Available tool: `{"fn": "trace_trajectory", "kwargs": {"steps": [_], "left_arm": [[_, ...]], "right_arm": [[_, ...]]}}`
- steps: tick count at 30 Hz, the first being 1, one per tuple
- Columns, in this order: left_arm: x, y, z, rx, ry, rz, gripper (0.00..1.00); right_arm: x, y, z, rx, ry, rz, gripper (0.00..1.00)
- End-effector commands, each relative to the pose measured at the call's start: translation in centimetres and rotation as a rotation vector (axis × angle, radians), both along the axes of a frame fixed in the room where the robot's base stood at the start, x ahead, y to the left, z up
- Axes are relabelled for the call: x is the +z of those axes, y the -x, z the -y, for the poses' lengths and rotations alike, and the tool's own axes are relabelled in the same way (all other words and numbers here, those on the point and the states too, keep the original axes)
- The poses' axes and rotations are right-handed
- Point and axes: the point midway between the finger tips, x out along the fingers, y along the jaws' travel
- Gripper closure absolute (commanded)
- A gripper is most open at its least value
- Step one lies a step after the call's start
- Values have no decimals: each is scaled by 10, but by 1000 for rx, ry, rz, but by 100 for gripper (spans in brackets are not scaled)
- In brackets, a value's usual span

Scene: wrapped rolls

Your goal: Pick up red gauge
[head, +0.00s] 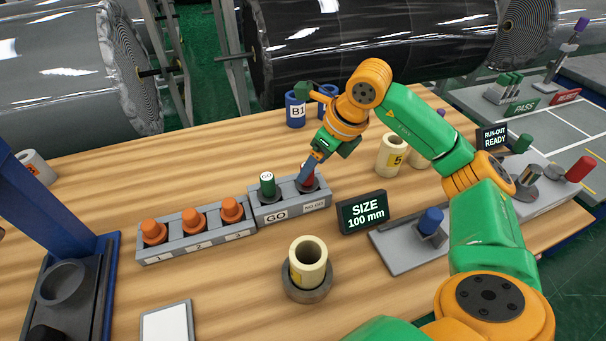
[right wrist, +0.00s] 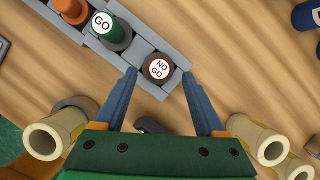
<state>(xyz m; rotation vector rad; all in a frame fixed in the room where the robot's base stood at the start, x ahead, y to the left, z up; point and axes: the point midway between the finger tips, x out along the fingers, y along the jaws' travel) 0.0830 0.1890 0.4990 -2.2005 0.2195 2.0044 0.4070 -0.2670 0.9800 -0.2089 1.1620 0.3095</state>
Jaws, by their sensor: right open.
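The red gauge (right wrist: 158,68), with a white top marked NO GO, stands upright in its slot of the grey gauge holder (right wrist: 176,86). In the head view the red gauge (head: 312,184) is partly hidden behind my right gripper (head: 308,173). In the right wrist view, my right gripper (right wrist: 159,73) is open, with one blue finger on each side of the red gauge and gaps between. How far the fingertips reach down beside it is hard to tell. A green GO gauge (head: 267,185) stands in the neighbouring slot. My left gripper is not in view.
A rack with orange-topped plugs (head: 193,236) adjoins the holder. A SIZE 100 mm sign (head: 362,211), a cream roll core (head: 308,262) in a round base and a blue-knobbed fixture (head: 430,222) stand nearby. Cream rolls (head: 390,155) stand behind to the right.

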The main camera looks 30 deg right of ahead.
Motion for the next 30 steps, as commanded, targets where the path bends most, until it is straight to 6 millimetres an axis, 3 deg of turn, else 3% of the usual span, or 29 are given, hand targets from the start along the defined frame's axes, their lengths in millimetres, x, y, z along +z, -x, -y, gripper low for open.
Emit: {"fn": "trace_trajectory", "kwargs": {"steps": [6,12,13,21,30], "left_arm": [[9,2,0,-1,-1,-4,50],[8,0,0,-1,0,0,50],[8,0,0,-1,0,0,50],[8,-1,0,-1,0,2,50],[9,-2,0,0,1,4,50]], "right_arm": [[-32,-13,-8,0,-3,-2,28],[-34,-14,-8,0,-1,1,28],[-34,-14,-8,0,-1,1,31],[-34,-14,-8,0,-1,1,100],[-30,-14,-8,0,-1,3,100]]}}
